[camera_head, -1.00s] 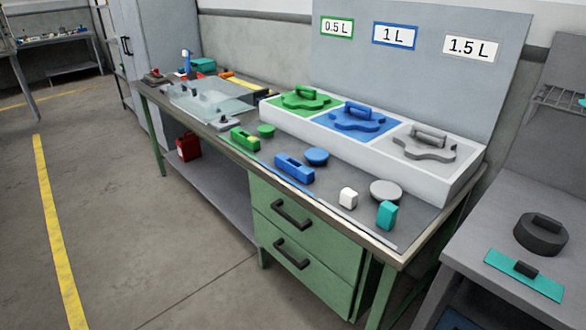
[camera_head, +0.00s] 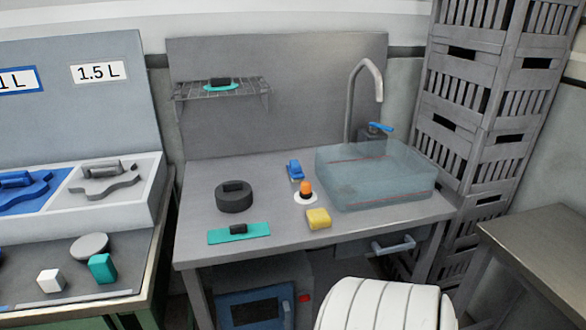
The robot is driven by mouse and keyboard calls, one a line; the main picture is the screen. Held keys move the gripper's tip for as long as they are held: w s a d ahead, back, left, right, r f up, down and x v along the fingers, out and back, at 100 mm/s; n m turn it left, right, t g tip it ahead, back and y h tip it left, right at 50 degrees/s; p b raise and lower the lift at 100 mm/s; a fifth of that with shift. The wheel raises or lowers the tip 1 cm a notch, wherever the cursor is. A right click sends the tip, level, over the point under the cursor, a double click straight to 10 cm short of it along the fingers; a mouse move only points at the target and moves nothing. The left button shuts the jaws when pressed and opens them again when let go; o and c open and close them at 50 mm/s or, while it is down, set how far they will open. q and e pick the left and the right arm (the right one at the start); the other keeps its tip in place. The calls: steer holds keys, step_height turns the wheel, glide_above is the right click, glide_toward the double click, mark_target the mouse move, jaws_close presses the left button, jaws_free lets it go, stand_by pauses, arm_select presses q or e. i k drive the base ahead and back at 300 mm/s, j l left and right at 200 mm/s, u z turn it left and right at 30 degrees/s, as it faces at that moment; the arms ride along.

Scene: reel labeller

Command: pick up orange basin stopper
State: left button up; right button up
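The orange basin stopper (camera_head: 306,189) stands on a small white disc (camera_head: 305,199) on the grey sink bench (camera_head: 350,225). It is just left of the translucent blue basin (camera_head: 375,180). A yellow sponge-like block (camera_head: 318,219) lies in front of it, and a small blue item (camera_head: 295,170) lies behind it. Neither of my grippers shows in this view.
A dark round weight-like object (camera_head: 234,197) and a teal plate with a dark handle (camera_head: 239,233) lie on the bench's left part. A tap (camera_head: 366,85) rises behind the basin. Stacked grey crates (camera_head: 465,130) stand right. A wire shelf (camera_head: 222,90) hangs above.

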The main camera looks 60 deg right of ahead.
mark_target(306, 193)
steer(key=z, duration=2.15)
